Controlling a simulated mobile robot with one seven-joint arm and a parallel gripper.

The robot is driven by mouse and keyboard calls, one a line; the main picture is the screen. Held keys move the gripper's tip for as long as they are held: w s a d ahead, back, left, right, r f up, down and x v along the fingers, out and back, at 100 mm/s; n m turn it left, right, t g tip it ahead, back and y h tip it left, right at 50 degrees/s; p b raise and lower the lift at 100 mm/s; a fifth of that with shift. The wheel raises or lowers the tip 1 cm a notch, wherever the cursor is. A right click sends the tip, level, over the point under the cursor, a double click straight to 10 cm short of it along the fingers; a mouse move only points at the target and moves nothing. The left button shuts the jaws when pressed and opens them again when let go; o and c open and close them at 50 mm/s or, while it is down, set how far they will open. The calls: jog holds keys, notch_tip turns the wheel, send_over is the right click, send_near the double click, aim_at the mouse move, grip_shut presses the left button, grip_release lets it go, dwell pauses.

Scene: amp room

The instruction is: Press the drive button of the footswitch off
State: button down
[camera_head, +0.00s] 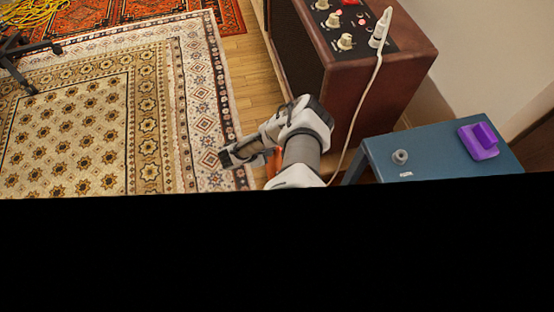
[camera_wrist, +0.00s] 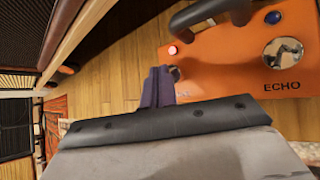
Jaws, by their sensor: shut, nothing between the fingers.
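The orange footswitch (camera_wrist: 225,75) fills the upper right of the wrist view. Its ECHO side has a round chrome button (camera_wrist: 283,52) and a dark blue light (camera_wrist: 273,17). On its other side a red light (camera_wrist: 172,50) glows. Just below that light, a button (camera_wrist: 175,73) shows partly behind my gripper (camera_wrist: 160,72), and the label there is mostly covered. My gripper is shut and empty, its purple-grey fingertips overlapping the button's left edge in view; I cannot tell if they touch it. In the head view, my gripper (camera_head: 228,158) is left of a sliver of orange (camera_head: 273,162), mostly hidden by my arm.
A dark handle or cable (camera_wrist: 205,12) arches over the footswitch. A brown amplifier (camera_head: 350,85) with knobs and a plugged-in cable (camera_head: 365,95) stands beyond my arm. A blue table (camera_head: 435,145) is at right. Patterned rugs (camera_head: 100,120) cover the left floor; black hides the lower head view.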

jog(key=shift+f, duration=0.1)
dwell(0.3)
jog(key=shift+f, duration=0.45)
dwell(0.3)
jog(key=shift+r+p, duration=0.5)
jog(key=shift+p, duration=0.1)
notch_tip(320, 180, up, 6)
jog(key=p, duration=0.6)
jog(key=shift+s+a+p, duration=0.15)
jog(key=shift+a+p, duration=0.2)
jog(key=shift+a, duration=0.05)
dwell(1.8)
